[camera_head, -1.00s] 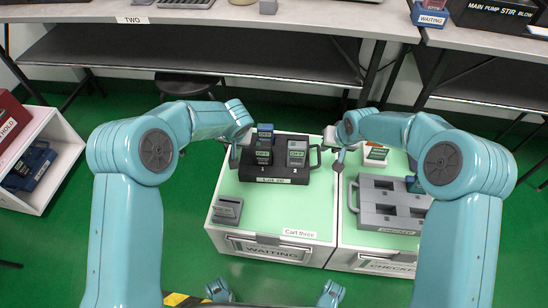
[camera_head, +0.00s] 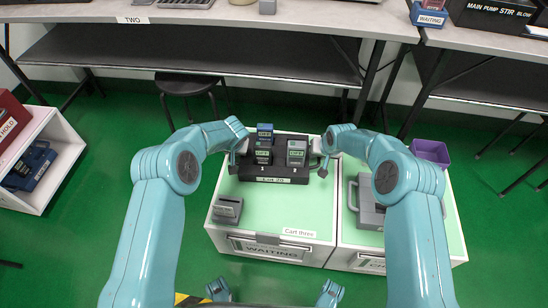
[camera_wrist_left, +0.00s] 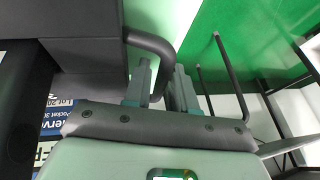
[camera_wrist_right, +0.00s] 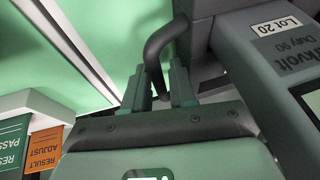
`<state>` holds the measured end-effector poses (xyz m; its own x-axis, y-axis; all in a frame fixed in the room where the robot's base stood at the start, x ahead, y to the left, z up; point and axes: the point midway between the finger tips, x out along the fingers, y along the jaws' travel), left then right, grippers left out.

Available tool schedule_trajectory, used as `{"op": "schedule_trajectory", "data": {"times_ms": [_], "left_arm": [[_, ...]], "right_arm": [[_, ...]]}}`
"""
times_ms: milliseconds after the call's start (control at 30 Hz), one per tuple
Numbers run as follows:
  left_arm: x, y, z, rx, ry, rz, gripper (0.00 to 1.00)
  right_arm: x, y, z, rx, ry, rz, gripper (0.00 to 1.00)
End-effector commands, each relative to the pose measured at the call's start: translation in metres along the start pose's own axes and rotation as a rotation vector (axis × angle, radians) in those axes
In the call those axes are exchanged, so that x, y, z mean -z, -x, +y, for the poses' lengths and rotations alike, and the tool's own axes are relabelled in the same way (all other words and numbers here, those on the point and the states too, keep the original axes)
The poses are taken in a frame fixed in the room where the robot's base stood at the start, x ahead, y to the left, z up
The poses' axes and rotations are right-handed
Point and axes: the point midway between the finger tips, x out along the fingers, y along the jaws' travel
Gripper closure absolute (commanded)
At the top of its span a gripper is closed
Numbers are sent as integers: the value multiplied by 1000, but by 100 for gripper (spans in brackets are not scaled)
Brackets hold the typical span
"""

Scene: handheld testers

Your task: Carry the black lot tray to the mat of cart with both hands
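The black lot tray (camera_head: 245,172) sits on the pale green mat (camera_head: 262,215) of the cart labelled "Cart three", with several handheld testers (camera_head: 296,152) standing in it. It has a bar handle at each end. My left gripper (camera_head: 240,147) is at its left handle; in the left wrist view the fingers (camera_wrist_left: 162,85) close in on both sides of the handle bar (camera_wrist_left: 152,42). My right gripper (camera_head: 322,147) is at its right handle; in the right wrist view the fingers (camera_wrist_right: 158,85) flank that handle (camera_wrist_right: 158,42) closely. The tray looks level and resting.
A grey device (camera_head: 228,208) lies at the front left of this mat. A second green-topped cart adjoins on the right, with a grey tray (camera_head: 368,213) partly hidden by my right arm and a purple bin (camera_head: 431,152). A stool (camera_head: 190,85) and benches stand behind.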

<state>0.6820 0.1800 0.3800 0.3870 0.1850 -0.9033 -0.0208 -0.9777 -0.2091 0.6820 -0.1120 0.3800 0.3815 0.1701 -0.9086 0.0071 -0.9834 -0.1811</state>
Motion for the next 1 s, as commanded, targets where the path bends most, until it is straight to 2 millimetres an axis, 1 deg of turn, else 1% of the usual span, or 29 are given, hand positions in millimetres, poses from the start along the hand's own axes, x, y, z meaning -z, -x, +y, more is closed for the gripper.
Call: {"op": "schedule_trajectory", "data": {"times_ms": [33,67,100,367,567,667,1000], "left_arm": [[0,0,0,0,0,0,78],[0,0,0,0,0,0,88],[0,0,0,0,0,0,100],[0,0,0,0,0,0,100],[3,5,-1,0,1,3,100],[6,11,-3,0,1,3,100],[18,43,-10,0,1,3,100]], "right_arm": [[0,0,0,0,0,0,78],[0,0,0,0,0,0,88],[0,0,0,0,0,0,100],[0,0,0,0,0,0,100],[3,5,-1,0,0,4,100],[6,11,-2,0,0,4,100],[19,43,-8,0,0,3,100]]}}
